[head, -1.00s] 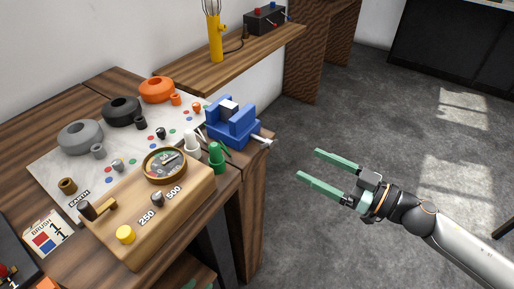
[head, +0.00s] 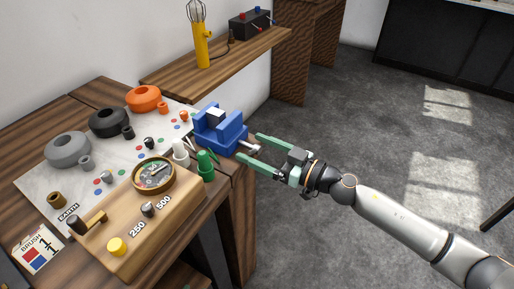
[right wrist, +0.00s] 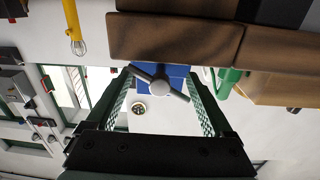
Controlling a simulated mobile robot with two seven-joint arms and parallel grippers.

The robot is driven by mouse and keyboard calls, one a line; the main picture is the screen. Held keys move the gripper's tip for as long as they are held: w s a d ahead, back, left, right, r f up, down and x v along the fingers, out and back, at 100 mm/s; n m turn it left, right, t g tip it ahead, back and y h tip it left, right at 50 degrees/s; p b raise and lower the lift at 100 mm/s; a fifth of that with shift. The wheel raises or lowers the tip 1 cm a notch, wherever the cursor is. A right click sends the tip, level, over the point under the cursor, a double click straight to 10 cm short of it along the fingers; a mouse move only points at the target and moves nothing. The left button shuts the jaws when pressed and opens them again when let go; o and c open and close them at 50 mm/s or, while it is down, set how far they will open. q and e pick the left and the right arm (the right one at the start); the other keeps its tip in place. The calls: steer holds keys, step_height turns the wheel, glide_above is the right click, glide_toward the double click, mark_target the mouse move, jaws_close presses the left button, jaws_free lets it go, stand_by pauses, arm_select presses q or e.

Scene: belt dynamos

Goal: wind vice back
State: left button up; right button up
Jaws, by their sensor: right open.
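The blue vice (head: 218,132) stands at the right end of the bench, with a grey-white block (head: 215,115) between its jaws. Its metal screw and handle (head: 250,147) stick out over the bench edge towards my right gripper (head: 248,147). The gripper is open, with its green fingers on either side of the handle end. In the right wrist view the round screw end and its slanted cross bar (right wrist: 160,87) show between the open fingers, in front of the blue vice body. I cannot tell whether a finger touches the bar. My left gripper is not in view.
Green (head: 206,165) and white (head: 180,150) bottle-like items stand close to the vice. A wooden meter box (head: 125,240) is in front, and grey, black and orange rings lie behind on a pale mat. A shelf with a yellow lamp (head: 201,45) is above. Floor right is clear.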

jaws_close()
stand_by(0.8)
